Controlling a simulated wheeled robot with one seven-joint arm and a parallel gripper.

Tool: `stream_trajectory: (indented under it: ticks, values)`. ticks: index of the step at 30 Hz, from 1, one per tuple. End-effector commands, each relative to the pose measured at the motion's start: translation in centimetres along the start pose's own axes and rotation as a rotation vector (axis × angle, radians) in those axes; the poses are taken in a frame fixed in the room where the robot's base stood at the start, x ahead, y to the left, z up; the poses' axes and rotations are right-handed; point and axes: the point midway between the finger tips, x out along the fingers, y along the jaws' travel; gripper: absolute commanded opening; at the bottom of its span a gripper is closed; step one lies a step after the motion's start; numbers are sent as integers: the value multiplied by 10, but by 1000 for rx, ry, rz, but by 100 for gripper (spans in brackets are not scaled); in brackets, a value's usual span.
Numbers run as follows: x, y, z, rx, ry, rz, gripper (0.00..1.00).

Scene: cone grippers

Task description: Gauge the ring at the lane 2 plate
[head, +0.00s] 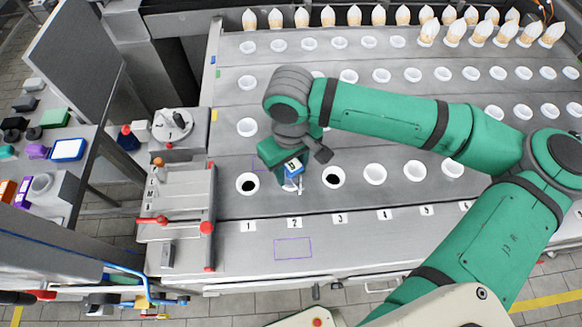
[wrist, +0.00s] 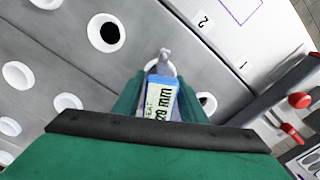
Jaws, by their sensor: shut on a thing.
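My gripper (head: 284,158) is shut on a small blue gauge (head: 294,168) with a pale readout face. In the wrist view the gauge (wrist: 159,98) sits between the two green fingers, its dark lettering partly readable. Its grey tip (wrist: 165,55) is over the lane 2 ring (wrist: 153,67); the head view shows this ring (head: 293,187) above the plate marked 2 (head: 294,223). I cannot tell whether the tip touches the ring or is inside it. The gauge and fingers hide part of the ring.
White rings with dark holes lie on both sides, lane 1 (head: 247,183) and lane 3 (head: 333,177). A lever panel with red knobs (head: 180,215) stands left of lane 1. Cones (head: 354,15) line the back. The front strip with a purple outline (head: 292,248) is clear.

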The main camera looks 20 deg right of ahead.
Motion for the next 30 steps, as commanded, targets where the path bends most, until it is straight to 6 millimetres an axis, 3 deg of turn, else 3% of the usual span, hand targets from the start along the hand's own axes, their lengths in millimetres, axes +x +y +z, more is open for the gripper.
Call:
stream_trajectory:
  ticks: [7,8,10,11,22,30]
  values:
    - [0,0,-1,0,3,-1,5]
    - [0,0,-1,0,3,-1,40]
    - [0,0,-1,0,3,-1,57]
    - [0,0,-1,0,3,-1,60]
    - [-5,0,-1,0,1,0,60]
    - [-48,0,-1,1,4,1,60]
